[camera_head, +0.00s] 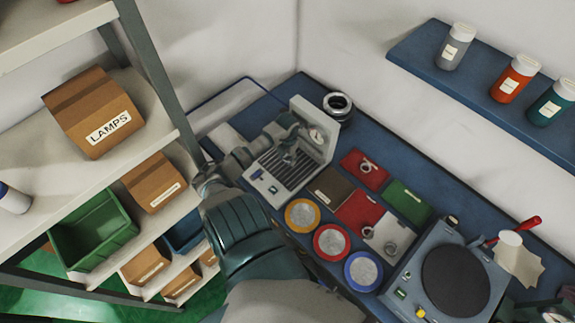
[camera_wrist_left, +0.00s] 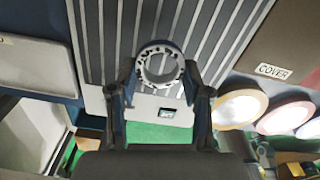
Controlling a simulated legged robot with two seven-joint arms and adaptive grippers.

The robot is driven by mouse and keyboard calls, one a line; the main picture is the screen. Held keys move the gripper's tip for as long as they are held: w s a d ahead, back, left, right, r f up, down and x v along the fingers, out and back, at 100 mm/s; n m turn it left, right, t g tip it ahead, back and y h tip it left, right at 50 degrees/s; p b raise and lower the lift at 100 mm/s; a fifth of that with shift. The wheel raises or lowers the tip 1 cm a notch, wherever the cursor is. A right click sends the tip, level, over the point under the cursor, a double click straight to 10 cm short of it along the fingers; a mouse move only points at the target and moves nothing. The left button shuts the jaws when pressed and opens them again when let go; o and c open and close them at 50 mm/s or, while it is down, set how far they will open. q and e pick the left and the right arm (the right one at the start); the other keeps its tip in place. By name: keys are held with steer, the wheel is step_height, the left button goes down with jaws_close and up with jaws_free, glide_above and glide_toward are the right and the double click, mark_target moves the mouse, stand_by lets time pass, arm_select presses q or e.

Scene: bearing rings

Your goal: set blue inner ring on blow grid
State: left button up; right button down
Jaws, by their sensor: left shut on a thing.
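My left gripper (camera_head: 288,157) is over the slatted grey blow grid (camera_head: 283,180) in the head view. In the left wrist view, its two fingers (camera_wrist_left: 160,80) are shut on a pale metal ring (camera_wrist_left: 161,47), one finger on each side. The ring shows a row of dark spots around its inside; I cannot make out a blue mark on it. Behind it in that view are the slats of the blow grid (camera_wrist_left: 210,40). I cannot tell whether the ring touches the slats. My right gripper is not in view.
The grid's upright back panel with a gauge (camera_head: 317,134) stands close behind the gripper. Yellow (camera_head: 302,215), red (camera_head: 331,242) and blue (camera_head: 363,271) rimmed dishes line the front edge. Mats with rings (camera_head: 365,169) and a dark turntable (camera_head: 455,278) lie to the right.

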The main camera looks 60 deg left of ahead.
mark_target(287, 162)
arm_select(q)
steer(key=shift+w+a+f, duration=0.1)
steer(key=shift+a, duration=0.1)
step_height(287, 162, down, 3)
steer(key=b, duration=0.3)
steer(key=shift+f, duration=0.2)
steer(key=shift+d+r, duration=0.15)
steer(key=shift+r, duration=0.05)
steer(key=o, duration=0.8)
steer(key=shift+f, duration=0.15)
steer(key=shift+c, duration=0.2)
steer(key=o, duration=0.4)
steer(key=shift+o, duration=0.2)
